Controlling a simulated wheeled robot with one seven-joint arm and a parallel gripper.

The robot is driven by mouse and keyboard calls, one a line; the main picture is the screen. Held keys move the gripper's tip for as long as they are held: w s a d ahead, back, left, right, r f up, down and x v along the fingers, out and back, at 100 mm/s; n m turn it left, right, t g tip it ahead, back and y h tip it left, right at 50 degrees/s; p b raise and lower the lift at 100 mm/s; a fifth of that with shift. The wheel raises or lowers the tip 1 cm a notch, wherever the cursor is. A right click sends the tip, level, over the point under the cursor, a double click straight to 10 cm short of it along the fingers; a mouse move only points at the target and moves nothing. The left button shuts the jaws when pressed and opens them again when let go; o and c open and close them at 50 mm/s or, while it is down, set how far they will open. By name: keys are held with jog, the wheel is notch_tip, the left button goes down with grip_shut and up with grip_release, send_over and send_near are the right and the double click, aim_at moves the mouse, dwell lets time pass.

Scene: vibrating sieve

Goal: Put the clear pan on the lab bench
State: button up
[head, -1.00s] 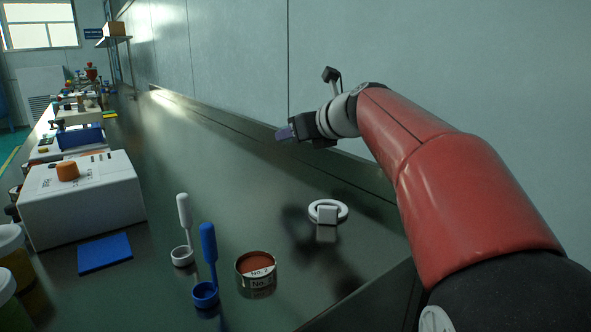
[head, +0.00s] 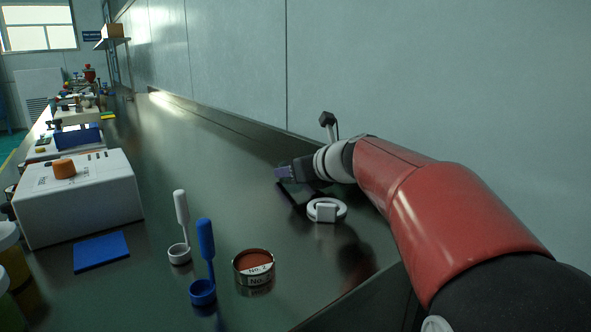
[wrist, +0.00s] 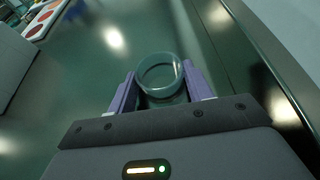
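The clear pan (wrist: 160,96) shows in the wrist view as a round, see-through ring with a rim. It sits between the two purple fingers of my gripper (wrist: 159,80), which press on it from both sides. In the head view my gripper (head: 281,174) is low over the far right part of the lab bench (head: 205,150), near the wall. I cannot make out the pan in the head view. Whether its base touches the bench is hard to tell.
A white ring-shaped part (head: 327,210) lies just in front of my gripper. An orange-filled tin (head: 254,266), a blue scoop (head: 205,270), a white scoop (head: 181,230), a blue pad (head: 101,252) and a white machine (head: 80,200) stand nearer and left. The bench middle is clear.

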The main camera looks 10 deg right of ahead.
jog(key=o, duration=0.4)
jog(key=shift+r, duration=0.1)
jog(key=v, duration=1.2)
jog(key=shift+d, duration=0.1)
